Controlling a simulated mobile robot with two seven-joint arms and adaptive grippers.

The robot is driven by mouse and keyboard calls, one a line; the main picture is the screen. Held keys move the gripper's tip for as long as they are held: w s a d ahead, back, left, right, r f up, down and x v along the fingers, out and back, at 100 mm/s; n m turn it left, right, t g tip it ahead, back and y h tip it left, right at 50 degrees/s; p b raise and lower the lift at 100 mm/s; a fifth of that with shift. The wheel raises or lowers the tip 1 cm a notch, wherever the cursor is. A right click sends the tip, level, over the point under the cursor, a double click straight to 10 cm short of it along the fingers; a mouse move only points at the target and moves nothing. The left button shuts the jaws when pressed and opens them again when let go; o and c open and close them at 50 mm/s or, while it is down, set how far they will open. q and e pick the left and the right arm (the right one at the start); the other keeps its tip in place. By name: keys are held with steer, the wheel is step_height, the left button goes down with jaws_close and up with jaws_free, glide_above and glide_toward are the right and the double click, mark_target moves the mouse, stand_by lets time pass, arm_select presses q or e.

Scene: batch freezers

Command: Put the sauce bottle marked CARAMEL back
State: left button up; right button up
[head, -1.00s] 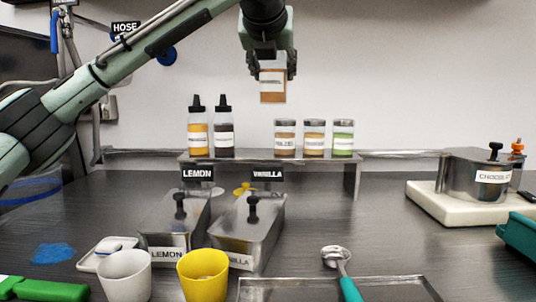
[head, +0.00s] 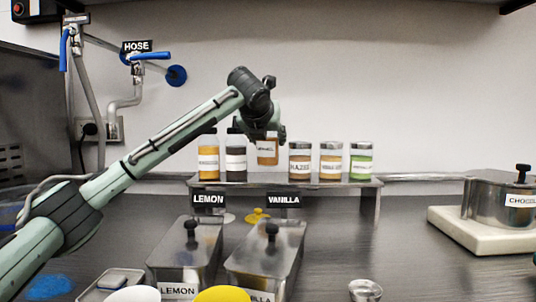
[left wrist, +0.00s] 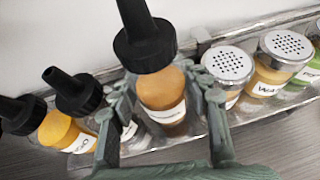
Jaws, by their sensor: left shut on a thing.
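The sauce bottle (head: 267,152) has amber-brown contents, a black nozzle cap and a white label, which I cannot read fully. My left gripper (head: 266,136) is shut on it and holds it upright over the raised metal shelf (head: 330,183). The bottle's base looks a little above the shelf, in the gap between a dark bottle (head: 236,163) and a shaker jar (head: 300,162). In the left wrist view, the fingers of the gripper (left wrist: 168,98) stand on either side of the bottle (left wrist: 162,90). My right gripper is not in view.
A yellow-orange bottle (head: 209,160) stands left of the dark one. Two more shaker jars, one tan (head: 331,161) and one green (head: 361,161), stand to the right. Metal bins labelled LEMON (head: 177,291) and VANILLA sit in front, below the shelf.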

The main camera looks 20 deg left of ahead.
mark_target(266, 147)
arm_select(q)
steer(key=shift+f, duration=1.55)
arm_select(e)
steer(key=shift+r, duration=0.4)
arm_select(q)
steer(key=shift+f, duration=0.1)
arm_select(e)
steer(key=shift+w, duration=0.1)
arm_select(q)
steer(key=o, duration=0.8)
steer(key=shift+f, duration=0.1)
steer(key=shift+o, duration=0.5)
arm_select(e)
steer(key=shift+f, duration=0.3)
